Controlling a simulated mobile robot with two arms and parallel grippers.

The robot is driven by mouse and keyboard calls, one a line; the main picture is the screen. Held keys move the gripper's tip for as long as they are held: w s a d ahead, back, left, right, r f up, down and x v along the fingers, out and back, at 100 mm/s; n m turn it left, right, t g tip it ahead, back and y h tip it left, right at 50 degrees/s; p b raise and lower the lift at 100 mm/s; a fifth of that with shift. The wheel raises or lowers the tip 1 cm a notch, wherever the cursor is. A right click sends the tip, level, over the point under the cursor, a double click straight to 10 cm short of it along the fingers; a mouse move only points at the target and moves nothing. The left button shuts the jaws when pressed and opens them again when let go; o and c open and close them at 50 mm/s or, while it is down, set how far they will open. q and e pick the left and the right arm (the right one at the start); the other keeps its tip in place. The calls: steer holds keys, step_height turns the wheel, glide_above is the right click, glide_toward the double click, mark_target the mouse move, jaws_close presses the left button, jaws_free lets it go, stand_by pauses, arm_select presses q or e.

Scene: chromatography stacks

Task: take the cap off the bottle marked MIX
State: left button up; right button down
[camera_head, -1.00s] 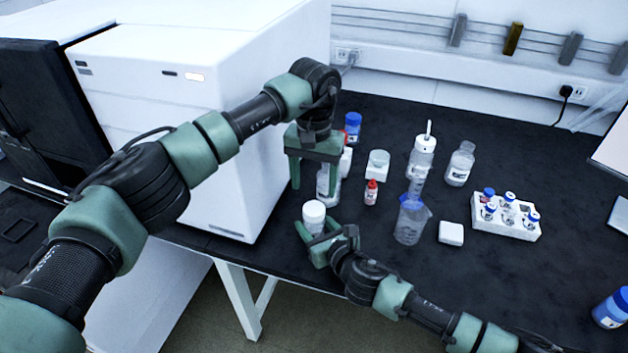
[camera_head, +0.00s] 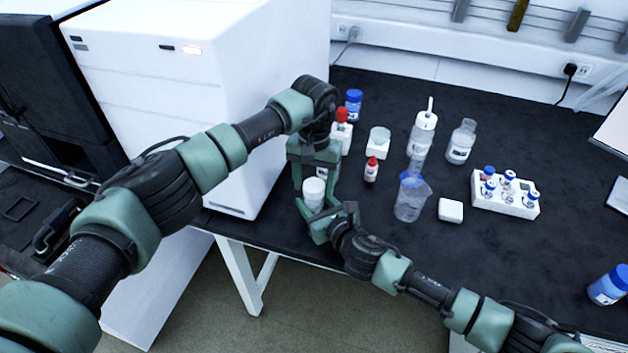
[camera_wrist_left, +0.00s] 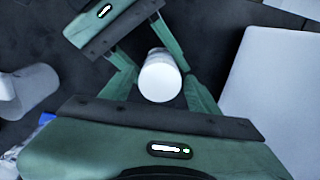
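A bottle with a white cap (camera_head: 313,190) is near the table's front edge; no MIX label can be read on it. My right gripper (camera_head: 327,222) is shut on this bottle from the front, and its body is mostly hidden. My left gripper (camera_head: 317,178) points down just above the cap, with its fingers apart. In the left wrist view the round white cap (camera_wrist_left: 160,78) lies between the left fingers, with gaps on both sides. The right gripper (camera_wrist_left: 143,62) comes in there from the upper left.
A red-capped bottle (camera_head: 342,128), a small red-capped dropper bottle (camera_head: 371,170) and a beaker (camera_head: 410,198) stand close by. A white vial rack (camera_head: 505,203) is to the right. A large white instrument (camera_head: 190,90) stands close on the left.

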arm_select(q)
jaws_close()
steer(key=n, duration=0.3)
steer(key=shift+r, duration=0.1)
steer(key=n, duration=1)
steer(key=shift+n, duration=0.4)
steer(key=n, duration=0.8)
steer(key=shift+n, duration=0.3)
steer(key=n, duration=1.2)
steer(key=shift+r+n, duration=0.1)
steer(key=shift+n, duration=0.3)
steer(key=n, duration=1.2)
steer(key=shift+n, duration=0.4)
steer(key=n, duration=0.6)
